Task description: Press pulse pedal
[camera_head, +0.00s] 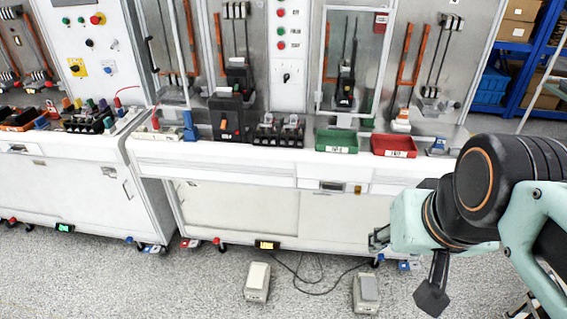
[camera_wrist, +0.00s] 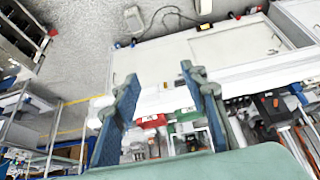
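Two pale foot pedals stand on the floor in front of the bench: a left one (camera_head: 257,282) and a right one (camera_head: 366,293). I cannot tell from any label which is the pulse pedal. In the wrist view the right pedal (camera_wrist: 134,20) and left pedal (camera_wrist: 203,6) show at the top edge. My gripper (camera_head: 378,240) is above and beyond the right pedal in the picture, near the bench front, and touches neither pedal. In the wrist view my gripper (camera_wrist: 162,76) has its fingers apart with nothing between them.
The white bench (camera_head: 235,205) has a green bin (camera_head: 336,142) and a red bin (camera_head: 394,146) on top. Dark cables (camera_head: 310,280) lie on the floor between the pedals. A blue shelf (camera_head: 490,90) stands at the back right. The floor in front is mostly clear.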

